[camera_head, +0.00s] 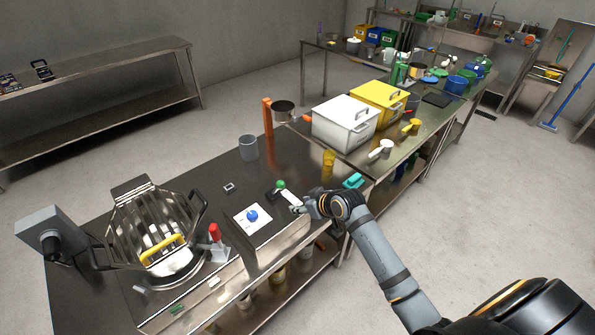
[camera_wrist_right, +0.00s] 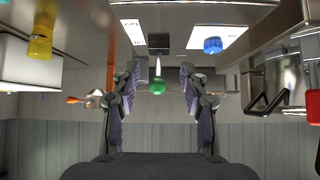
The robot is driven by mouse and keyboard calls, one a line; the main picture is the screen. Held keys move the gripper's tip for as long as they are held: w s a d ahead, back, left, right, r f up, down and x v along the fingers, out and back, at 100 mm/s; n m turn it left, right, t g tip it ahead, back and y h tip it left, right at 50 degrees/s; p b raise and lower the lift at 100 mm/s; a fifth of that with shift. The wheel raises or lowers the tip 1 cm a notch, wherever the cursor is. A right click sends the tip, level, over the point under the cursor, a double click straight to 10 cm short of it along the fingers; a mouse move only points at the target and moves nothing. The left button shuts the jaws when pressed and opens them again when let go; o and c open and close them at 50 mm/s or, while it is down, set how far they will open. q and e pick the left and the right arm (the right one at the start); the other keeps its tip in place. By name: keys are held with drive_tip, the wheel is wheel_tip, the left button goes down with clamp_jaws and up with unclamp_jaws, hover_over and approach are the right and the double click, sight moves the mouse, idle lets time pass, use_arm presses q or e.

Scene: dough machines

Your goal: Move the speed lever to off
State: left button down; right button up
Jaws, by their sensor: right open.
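A lever with a round green knob (camera_head: 281,184) stands on a dark base at the machine's front edge. In the right wrist view the green knob (camera_wrist_right: 156,87) hangs on a thin pale stem and appears between my two fingers. My right gripper (camera_head: 297,208) is open, just below and right of the knob in the head view; the wrist view shows its fingers (camera_wrist_right: 157,72) apart, with no clear contact on the knob. A blue dial (camera_head: 252,215) on a white plate and a red-handled lever (camera_head: 215,233) sit to the left. My left gripper is out of view.
A mixer with a wire guard (camera_head: 155,225) stands at the left of the steel table. A grey cup (camera_head: 248,147), a yellow cup (camera_head: 328,162) and a teal item (camera_head: 353,181) stand around. White (camera_head: 344,122) and yellow (camera_head: 379,102) bins sit behind.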

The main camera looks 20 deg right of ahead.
drive_tip(key=t, duration=0.1)
approach(282, 183)
drive_tip(key=shift+n+y, duration=0.3)
drive_tip(key=shift+y, duration=0.1)
drive_tip(key=b+x, duration=0.2)
drive_tip(key=x, duration=0.1)
drive_tip(key=b+x, duration=0.1)
drive_tip(key=b, duration=0.1)
drive_tip(key=shift+d+f, duration=0.3)
drive_tip(key=shift+f, duration=0.15)
drive_tip(key=b+x, duration=0.4)
drive_tip(key=shift+w+a+f+b, duration=0.1)
drive_tip(key=shift+w+b, duration=0.05)
drive_tip(key=shift+b, duration=0.15)
drive_tip(key=shift+r, duration=0.2)
use_arm(q)
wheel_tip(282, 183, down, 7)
drive_tip(key=shift+p, duration=0.35)
use_arm(e)
drive_tip(key=shift+w+f, duration=0.1)
drive_tip(key=shift+w, duration=0.05)
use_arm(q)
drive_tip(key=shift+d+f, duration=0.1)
use_arm(e)
drive_tip(key=shift+a, duration=0.1)
drive_tip(key=shift+w, duration=0.1)
drive_tip(key=shift+c, duration=0.2)
